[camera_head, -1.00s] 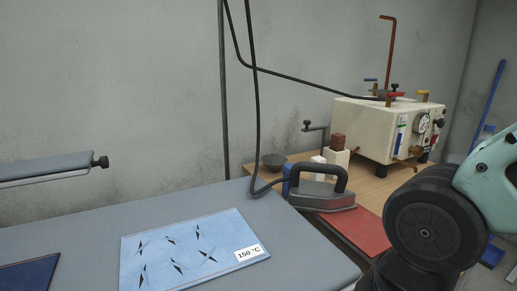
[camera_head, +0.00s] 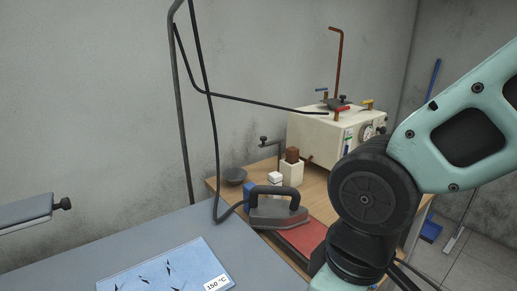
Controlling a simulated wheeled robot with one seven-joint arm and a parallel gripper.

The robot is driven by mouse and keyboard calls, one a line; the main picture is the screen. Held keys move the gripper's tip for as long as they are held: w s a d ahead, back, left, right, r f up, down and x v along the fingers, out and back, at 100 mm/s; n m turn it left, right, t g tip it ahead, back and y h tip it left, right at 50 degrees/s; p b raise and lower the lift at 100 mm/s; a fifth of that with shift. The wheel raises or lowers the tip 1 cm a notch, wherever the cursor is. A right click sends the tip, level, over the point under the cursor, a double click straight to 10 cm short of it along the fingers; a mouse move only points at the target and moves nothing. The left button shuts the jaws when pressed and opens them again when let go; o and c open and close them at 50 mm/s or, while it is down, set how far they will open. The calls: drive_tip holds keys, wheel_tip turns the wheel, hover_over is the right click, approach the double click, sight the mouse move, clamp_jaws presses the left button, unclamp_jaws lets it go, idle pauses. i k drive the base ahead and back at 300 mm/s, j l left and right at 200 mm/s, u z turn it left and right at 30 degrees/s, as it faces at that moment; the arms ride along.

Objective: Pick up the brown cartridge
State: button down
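A small brown block (camera_head: 292,155), which looks like the brown cartridge, sits on top of a cream upright block (camera_head: 292,173) on the wooden table, in front of the cream machine. It stands behind the iron and to the left of my arm. My arm fills the right side of the head view. My gripper is outside the view, so its opening and contents do not show.
The iron (camera_head: 278,212) stands by a red mat (camera_head: 303,237). A white-topped block (camera_head: 275,178), a dark bowl (camera_head: 234,176) and a crank-like clamp (camera_head: 270,143) are close by. The machine (camera_head: 322,138) stands behind. A hanging cable (camera_head: 213,130) runs down to the iron.

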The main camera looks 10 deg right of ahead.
sight(292, 153)
drive_tip(key=l+u, duration=0.1)
drive_tip(key=u, duration=0.25)
drive_tip(key=l+u, duration=0.15)
drive_tip(key=u, duration=0.25)
drive_tip(key=l+u, duration=0.1)
drive_tip(key=u, duration=0.25)
drive_tip(key=k+l+u, duration=0.25)
drive_tip(key=l, duration=0.25)
drive_tip(key=k+l+u, duration=0.15)
drive_tip(key=l+u, duration=0.15)
drive_tip(key=l, duration=0.2)
drive_tip(key=k+l+u, duration=0.25)
drive_tip(key=k+l, duration=0.2)
drive_tip(key=l, duration=0.15)
drive_tip(key=k+l, duration=0.25)
drive_tip(key=l, duration=0.15)
drive_tip(key=i+l, duration=0.6)
drive_tip(key=i, duration=0.15)
